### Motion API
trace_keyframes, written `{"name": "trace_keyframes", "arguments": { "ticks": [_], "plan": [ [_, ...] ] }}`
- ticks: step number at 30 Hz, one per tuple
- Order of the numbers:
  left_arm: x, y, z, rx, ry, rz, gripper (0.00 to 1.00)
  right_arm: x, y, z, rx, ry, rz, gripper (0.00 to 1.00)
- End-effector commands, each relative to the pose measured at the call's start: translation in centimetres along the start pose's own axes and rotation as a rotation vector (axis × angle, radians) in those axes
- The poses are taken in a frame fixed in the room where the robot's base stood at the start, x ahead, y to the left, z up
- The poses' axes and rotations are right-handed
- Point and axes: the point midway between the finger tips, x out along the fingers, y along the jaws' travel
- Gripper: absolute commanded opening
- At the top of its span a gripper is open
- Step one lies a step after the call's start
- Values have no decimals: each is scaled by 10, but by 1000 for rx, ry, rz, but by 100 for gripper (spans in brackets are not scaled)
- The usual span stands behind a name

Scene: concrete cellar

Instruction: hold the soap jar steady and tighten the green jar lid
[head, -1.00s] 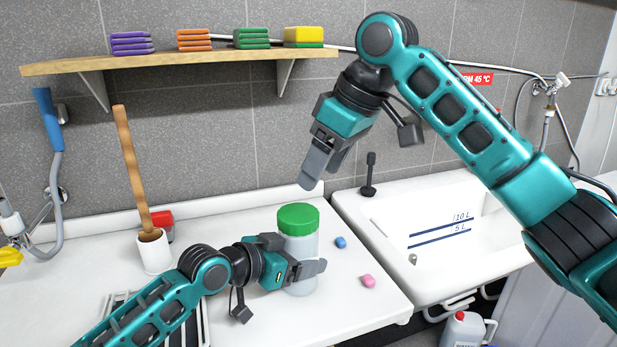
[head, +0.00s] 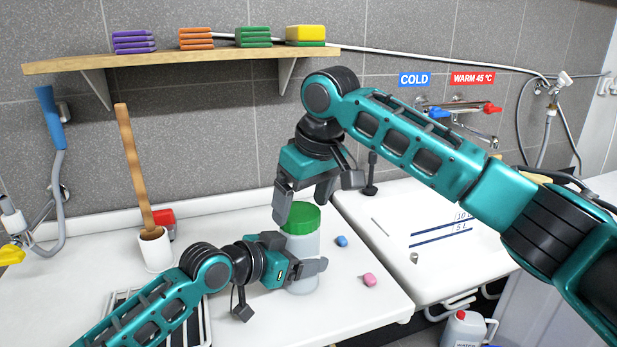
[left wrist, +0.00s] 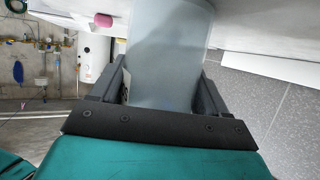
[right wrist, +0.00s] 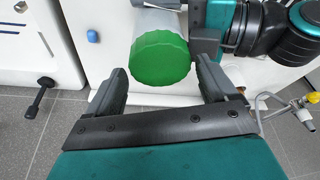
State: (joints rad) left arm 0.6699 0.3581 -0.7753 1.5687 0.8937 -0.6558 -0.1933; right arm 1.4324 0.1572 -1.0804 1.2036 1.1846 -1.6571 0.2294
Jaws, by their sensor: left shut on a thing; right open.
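The soap jar (head: 304,246) is a translucent pale jar standing upright on the white counter in the head view. The green jar lid (head: 301,218) sits on top of it. My left gripper (head: 305,270) is shut around the jar's body from the left; the left wrist view shows the jar (left wrist: 165,60) between both fingers. My right gripper (head: 300,205) is open just above the lid. In the right wrist view the lid (right wrist: 160,58) lies ahead of and between the open fingertips, apart from them. Whether the lid sits fully down on the jar is unclear.
A blue piece (head: 342,241) and a pink piece (head: 369,279) lie on the counter right of the jar. A sink (head: 440,240) is further right. A white holder (head: 154,252) with a wooden handle stands left. A shelf (head: 190,62) with stacked sponges hangs above.

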Motion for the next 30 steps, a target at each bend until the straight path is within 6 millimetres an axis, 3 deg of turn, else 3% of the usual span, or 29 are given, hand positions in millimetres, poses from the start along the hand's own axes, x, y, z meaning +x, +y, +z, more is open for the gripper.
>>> {"name": "trace_keyframes", "arguments": {
  "ticks": [6,14,27,28,30],
  "plan": [
    [0,0,0,0,-1,0,40,14,0,0,-1,1,0,86],
    [0,0,0,0,-1,0,40,15,0,0,-2,1,0,86],
    [0,0,0,0,-1,0,40,15,0,0,-2,1,0,44],
    [0,0,0,0,-1,0,40,15,0,0,-2,1,0,70],
    [0,0,0,0,-1,0,40,14,0,0,-2,1,0,63]
  ]
}}
